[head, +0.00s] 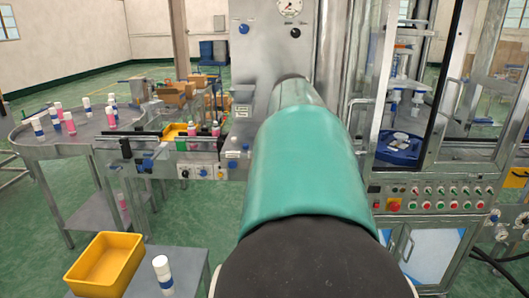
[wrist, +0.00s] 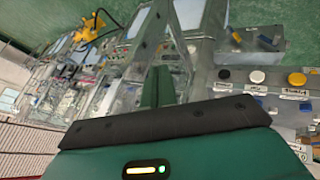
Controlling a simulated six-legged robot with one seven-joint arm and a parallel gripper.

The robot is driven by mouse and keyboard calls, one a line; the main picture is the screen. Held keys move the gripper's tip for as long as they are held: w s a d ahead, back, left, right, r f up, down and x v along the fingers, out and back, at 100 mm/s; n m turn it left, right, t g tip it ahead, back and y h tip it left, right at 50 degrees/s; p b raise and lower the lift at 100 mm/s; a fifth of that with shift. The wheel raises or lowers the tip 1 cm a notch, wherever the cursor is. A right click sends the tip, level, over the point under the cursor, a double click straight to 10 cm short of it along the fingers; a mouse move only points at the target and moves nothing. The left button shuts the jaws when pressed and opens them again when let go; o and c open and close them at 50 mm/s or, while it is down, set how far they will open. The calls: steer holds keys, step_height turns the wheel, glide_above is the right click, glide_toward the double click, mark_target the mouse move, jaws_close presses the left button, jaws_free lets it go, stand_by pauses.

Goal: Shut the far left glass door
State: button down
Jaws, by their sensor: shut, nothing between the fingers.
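The machine at right in the head view has metal-framed glass doors. Its leftmost glass door (head: 373,85) is a tall narrow panel just right of my arm, seen at a steep angle; it looks swung outward, but I cannot tell how far. A second framed glass door (head: 457,75) stands to its right, also angled. In the wrist view, my gripper (wrist: 158,78) has its green fingers together and empty, pointing at the tilted machinery. Which wrist-view frame is the far left door is unclear. In the head view my arm hides the gripper.
A red-button control panel (head: 440,198) sits below the doors, and a blue round fixture (head: 398,150) is inside. Green floor lies between.

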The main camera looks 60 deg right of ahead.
steer(key=s+d+f, duration=0.5)
steer(key=f, duration=0.1)
steer(key=shift+d, duration=0.4)
steer(key=shift+s+d, duration=0.15)
